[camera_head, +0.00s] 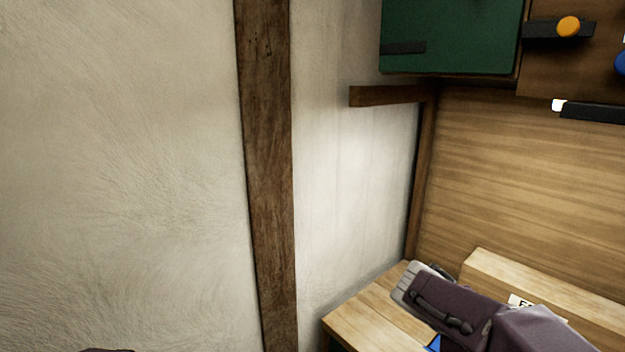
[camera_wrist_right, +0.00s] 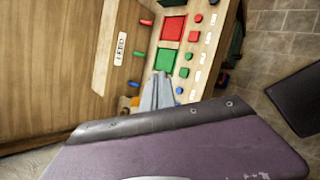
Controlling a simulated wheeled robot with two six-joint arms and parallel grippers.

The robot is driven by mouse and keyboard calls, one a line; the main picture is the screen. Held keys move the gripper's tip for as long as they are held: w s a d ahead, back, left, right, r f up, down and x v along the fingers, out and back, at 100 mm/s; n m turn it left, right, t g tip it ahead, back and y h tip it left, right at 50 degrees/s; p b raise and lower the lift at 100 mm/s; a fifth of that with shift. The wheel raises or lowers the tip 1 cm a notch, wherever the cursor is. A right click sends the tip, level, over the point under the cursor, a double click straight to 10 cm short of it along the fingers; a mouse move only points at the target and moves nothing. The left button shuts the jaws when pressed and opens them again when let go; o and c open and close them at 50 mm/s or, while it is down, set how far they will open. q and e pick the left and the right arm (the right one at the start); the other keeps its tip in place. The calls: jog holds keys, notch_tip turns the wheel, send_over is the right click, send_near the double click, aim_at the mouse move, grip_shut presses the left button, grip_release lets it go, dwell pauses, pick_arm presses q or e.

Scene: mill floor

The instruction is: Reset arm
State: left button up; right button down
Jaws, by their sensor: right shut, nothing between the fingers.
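My right gripper (camera_wrist_right: 161,76) shows in the right wrist view as two grey fingers, shut together with nothing between them. It is in front of a wooden control panel (camera_wrist_right: 200,72) with red, green and blue pieces; I cannot tell whether it touches it. In the head view my purple right arm comes in at the bottom right, over the wooden bench, and its fingers cannot be made out. My left gripper is not in view; only a dark sliver shows at the bottom left edge.
In the head view a wooden bench (camera_head: 362,316) and a labelled wooden block (camera_head: 488,268) stand against a plank wall (camera_head: 530,180). A green board (camera_head: 450,35) hangs above. A plaster wall (camera_head: 120,170) with a timber post (camera_head: 266,150) fills the left.

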jog(key=s+a+f+m+g+y+b, duration=0.1)
jog(key=s+a+f+m+y, duration=0.2)
jog(key=f, duration=0.4)
jog(key=s+a+f+m+g+y, duration=0.1)
jog(key=s+a+f, duration=0.1)
jog(key=s+f, duration=0.4)
jog(key=a+f+m+y, duration=0.4)
jog(key=a+f+m, duration=0.3)
jog(key=a+m, duration=0.1)
jog(key=shift+s+a+f+m+t+y, duration=0.2)
jog(key=shift+s+a+m+t+y, duration=0.15)
jog(key=shift+a, duration=0.3)
